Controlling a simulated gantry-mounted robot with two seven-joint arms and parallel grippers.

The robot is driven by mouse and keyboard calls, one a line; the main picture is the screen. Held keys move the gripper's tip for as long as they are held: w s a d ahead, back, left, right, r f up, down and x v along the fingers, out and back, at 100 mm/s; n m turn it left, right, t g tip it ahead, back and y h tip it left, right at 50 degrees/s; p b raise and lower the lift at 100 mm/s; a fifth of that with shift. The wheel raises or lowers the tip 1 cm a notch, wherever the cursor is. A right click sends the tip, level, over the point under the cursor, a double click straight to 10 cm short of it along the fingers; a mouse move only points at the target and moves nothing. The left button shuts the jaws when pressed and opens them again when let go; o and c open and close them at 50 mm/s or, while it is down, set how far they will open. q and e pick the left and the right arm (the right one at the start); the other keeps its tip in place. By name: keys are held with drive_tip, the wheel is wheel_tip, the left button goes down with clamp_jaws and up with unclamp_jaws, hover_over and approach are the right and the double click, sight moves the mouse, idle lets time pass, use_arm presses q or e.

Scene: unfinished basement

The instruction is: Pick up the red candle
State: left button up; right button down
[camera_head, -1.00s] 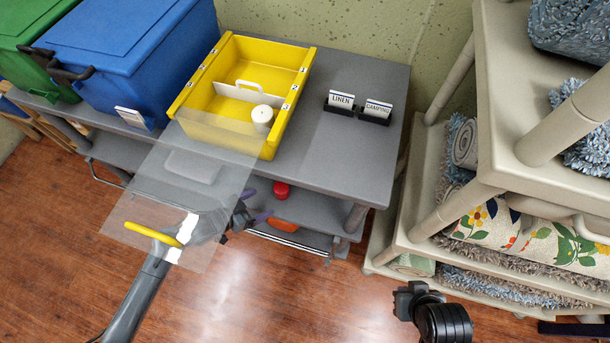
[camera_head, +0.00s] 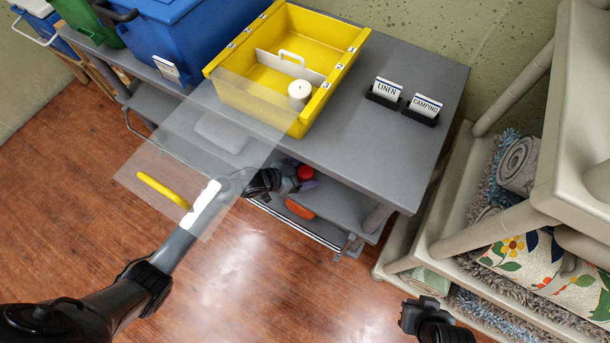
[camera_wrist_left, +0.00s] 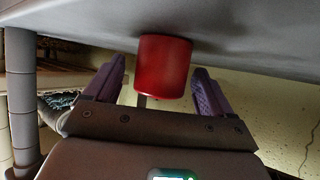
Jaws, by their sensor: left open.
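The red candle (camera_head: 304,172) is on the lower level of the grey table, under the front edge of the tabletop. It is partly hidden behind my left gripper (camera_head: 299,183) in the head view. In the left wrist view, the candle (camera_wrist_left: 163,66) is a plain red cylinder between the two purple-padded fingers of my left gripper (camera_wrist_left: 160,68). The fingers are open, one on each side, with a small gap showing at both. My right gripper (camera_head: 428,318) is a dark shape at the bottom right, partly cut off; its jaws are unclear.
The grey tabletop (camera_head: 400,160) lies just above the left gripper. On it are a yellow caddy (camera_head: 345,45) with a white cylinder (camera_head: 299,91), and LINEN (camera_head: 387,89) and CAMPING (camera_head: 425,105) signs. An orange object (camera_head: 299,209) sits near the candle. A beige shelf (camera_head: 540,200) stands right.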

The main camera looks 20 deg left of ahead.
use_arm(q)
drive_tip(key=shift+x, duration=1.15)
drive_tip(key=c, duration=1.1)
drive_tip(key=shift+r, duration=0.1)
